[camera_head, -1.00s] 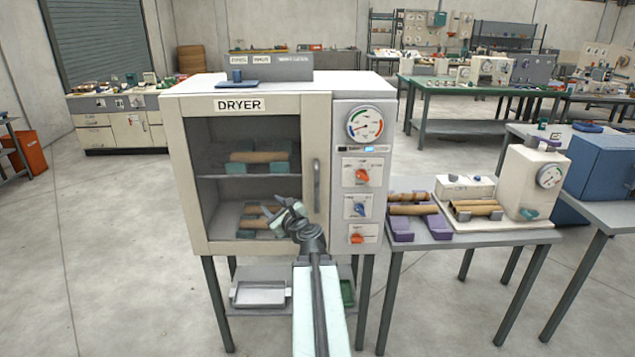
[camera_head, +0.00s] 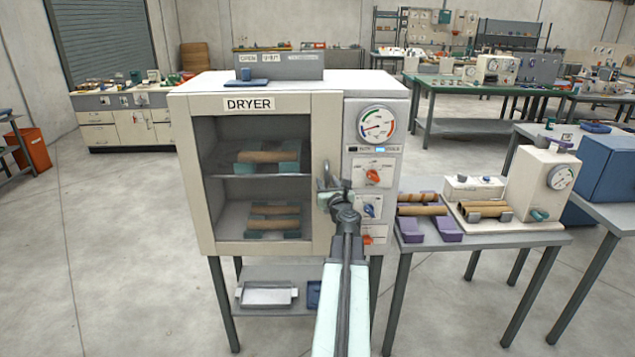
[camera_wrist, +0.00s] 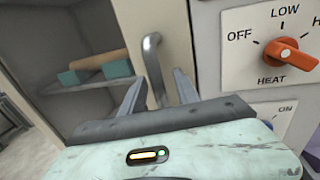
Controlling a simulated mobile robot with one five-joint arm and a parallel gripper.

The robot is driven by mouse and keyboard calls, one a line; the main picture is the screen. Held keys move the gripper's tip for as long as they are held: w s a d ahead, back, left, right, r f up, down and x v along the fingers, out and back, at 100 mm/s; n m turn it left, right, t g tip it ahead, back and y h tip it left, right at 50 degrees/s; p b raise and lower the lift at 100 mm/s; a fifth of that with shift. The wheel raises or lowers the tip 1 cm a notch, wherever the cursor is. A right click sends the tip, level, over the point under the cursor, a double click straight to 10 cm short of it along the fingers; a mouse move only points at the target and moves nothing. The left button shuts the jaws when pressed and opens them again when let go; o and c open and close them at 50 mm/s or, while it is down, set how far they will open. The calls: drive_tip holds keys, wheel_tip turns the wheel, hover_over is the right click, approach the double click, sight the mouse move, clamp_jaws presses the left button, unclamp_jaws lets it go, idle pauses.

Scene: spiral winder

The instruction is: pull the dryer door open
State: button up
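The dryer (camera_head: 377,90) is a cream cabinet with a glass-fronted door (camera_head: 325,125) on its left part. The door looks closed, flush with the front. A grey vertical bar handle (camera_wrist: 153,65) is on the door's right edge. In the head view my gripper (camera_head: 328,188) covers much of the handle. In the wrist view my gripper (camera_wrist: 158,88) is open, with one finger to each side of the handle's lower part. Gaps show between handle and fingers; I cannot tell whether either one touches it.
A control panel with a heat knob (camera_wrist: 290,56) and a gauge (camera_head: 377,124) is right of the handle. Brown rolls (camera_head: 268,157) lie inside the dryer. A side table (camera_head: 470,238) with rolls and a white machine stands to the right. The floor to the front left is clear.

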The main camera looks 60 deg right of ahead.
drive_tip(key=shift+w, duration=0.1)
clamp_jaws()
drive_tip(key=shift+a, duration=0.1)
idle(1.1)
